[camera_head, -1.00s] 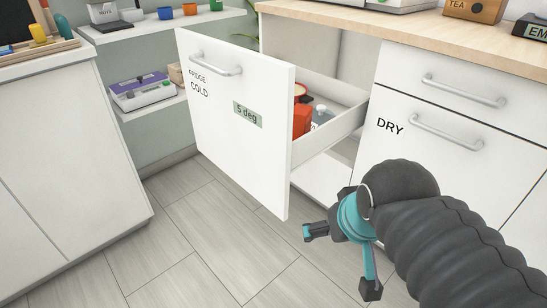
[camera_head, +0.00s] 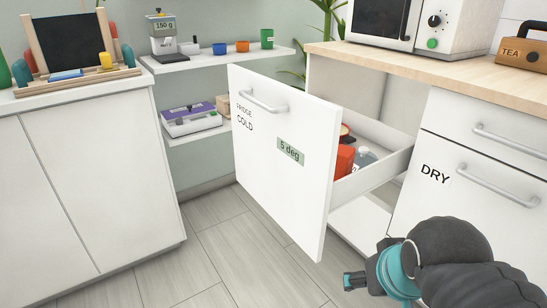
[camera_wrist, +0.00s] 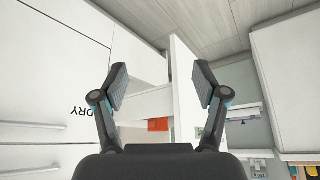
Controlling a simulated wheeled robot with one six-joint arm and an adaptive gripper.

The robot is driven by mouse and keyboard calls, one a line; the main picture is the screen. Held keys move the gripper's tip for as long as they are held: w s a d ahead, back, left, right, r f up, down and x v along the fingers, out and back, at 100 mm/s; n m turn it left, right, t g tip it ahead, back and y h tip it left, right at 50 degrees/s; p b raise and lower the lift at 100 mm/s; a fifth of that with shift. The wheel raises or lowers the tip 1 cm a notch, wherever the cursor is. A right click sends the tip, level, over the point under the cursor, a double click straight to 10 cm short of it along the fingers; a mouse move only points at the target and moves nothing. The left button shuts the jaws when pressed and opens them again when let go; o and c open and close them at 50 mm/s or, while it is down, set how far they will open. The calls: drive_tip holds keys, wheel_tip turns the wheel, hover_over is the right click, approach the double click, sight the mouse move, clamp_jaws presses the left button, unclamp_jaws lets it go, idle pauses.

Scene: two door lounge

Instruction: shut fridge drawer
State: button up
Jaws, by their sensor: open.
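The fridge drawer (camera_head: 280,160) is pulled well out of the cabinet. Its tall white front has a grey bar handle (camera_head: 263,101), the words FRIDGE COLD and a green "5 deg" label (camera_head: 290,151). Inside it are a red-orange item (camera_head: 344,160) and a clear bottle (camera_head: 364,158). My gripper (camera_head: 360,285) is low in the head view, in front of the cabinet and right of the drawer front, apart from it. In the wrist view my gripper (camera_wrist: 160,85) has its fingers spread, with the drawer side and front edge (camera_wrist: 186,90) beyond them.
The DRY drawer (camera_head: 450,195) is shut on the right. A microwave (camera_head: 385,20) stands on the wooden counter (camera_head: 440,70). A white cabinet (camera_head: 90,190) stands on the left, with shelves (camera_head: 225,62) behind. The tiled floor (camera_head: 225,250) before the drawer is clear.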

drive_tip(key=a+f, duration=0.1)
drive_tip(key=w+a+f+n, duration=0.1)
drive_tip(key=shift+w+a+f+g+y+b, duration=0.1)
drive_tip(key=shift+w+a+g+y+b, duration=0.05)
drive_tip(key=shift+a+g+y+b, duration=0.2)
drive_tip(key=c, duration=0.8)
drive_tip(key=shift+w+a+n, duration=0.5)
drive_tip(key=shift+w+a, duration=0.4)
drive_tip(key=shift+w, duration=0.1)
clamp_jaws()
drive_tip(key=w+a+r+n+t+h+b, duration=0.1)
drive_tip(key=w+a+r+n, duration=0.1)
drive_tip(key=w+a+r, duration=0.5)
drive_tip(key=w+a+r+n+h+b, duration=0.1)
drive_tip(key=w+a+r+n+b, duration=0.15)
drive_tip(key=w+a, duration=0.7)
drive_tip(key=w+d+r+t+p, duration=0.1)
drive_tip(key=w+d+r, duration=0.1)
drive_tip(key=w+r, duration=0.35)
drive_tip(key=b, duration=0.1)
approach(292, 161)
drive_tip(key=a+f, duration=0.3)
drive_tip(key=f, duration=0.1)
drive_tip(key=shift+m+h, duration=0.35)
drive_tip(key=shift+w+d, duration=1.35)
drive_tip(key=shift+d, duration=0.3)
